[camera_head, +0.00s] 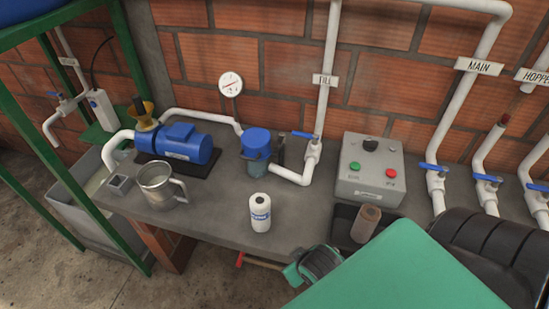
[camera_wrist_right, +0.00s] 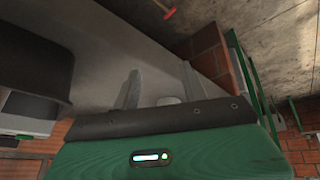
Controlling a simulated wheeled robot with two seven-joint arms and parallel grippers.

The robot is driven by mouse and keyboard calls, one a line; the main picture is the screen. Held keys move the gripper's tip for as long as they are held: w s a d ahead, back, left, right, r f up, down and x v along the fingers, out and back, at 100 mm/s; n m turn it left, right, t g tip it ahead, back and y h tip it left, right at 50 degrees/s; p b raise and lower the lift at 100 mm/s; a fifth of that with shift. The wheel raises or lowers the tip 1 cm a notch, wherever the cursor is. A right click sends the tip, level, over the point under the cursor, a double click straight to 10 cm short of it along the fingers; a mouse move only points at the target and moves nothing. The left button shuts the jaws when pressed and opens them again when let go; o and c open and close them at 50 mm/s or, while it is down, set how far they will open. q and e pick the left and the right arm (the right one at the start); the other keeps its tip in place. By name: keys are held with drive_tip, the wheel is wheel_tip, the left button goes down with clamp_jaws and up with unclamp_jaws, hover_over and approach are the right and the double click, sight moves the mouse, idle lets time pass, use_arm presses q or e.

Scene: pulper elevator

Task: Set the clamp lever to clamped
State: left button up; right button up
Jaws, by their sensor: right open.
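A strainer with a blue lid (camera_head: 257,140) and a clear bowl stands on the bench beside the white pipe. A thin dark upright piece (camera_head: 281,150) stands just right of the lid; it may be the clamp lever, but it is too small to tell its setting. My right gripper (camera_wrist_right: 161,88) shows in the right wrist view, its two grey fingers apart over the bench. My green arm cover hides the head view's lower right. My left gripper is out of view.
On the bench (camera_head: 215,235) stand a blue pump (camera_head: 185,143), metal jug (camera_head: 158,188), white bottle (camera_head: 260,212) and grey button box (camera_head: 370,170). A dark tray (camera_head: 345,216) holds a brown cylinder (camera_head: 366,223). Blue-handled valves (camera_head: 434,167) line the right wall.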

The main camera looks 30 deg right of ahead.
drive_tip(key=w+d+r+m+t+h, duration=0.25)
drive_tip(key=w+d+r+t, duration=0.35)
drive_tip(key=w+d, duration=0.3)
drive_tip(key=n+t+y, duration=0.2)
drive_tip(key=t+y, duration=0.2)
drive_tip(key=t, duration=0.3)
approach(278, 147)
drive_tip(key=w+p, duration=0.1)
drive_tip(key=w, duration=0.2)
drive_tip(key=w+p, duration=0.1)
drive_tip(key=w, duration=0.2)
drive_tip(key=w+p, duration=0.1)
drive_tip(key=w, duration=0.3)
drive_tip(key=shift+a+r+p, duration=0.25)
drive_tip(key=shift+a+p, duration=0.05)
drive_tip(key=shift+p, duration=0.1)
drive_tip(key=shift+w+f, duration=0.1)
drive_tip(key=shift+w, duration=0.6)
clamp_jaws()
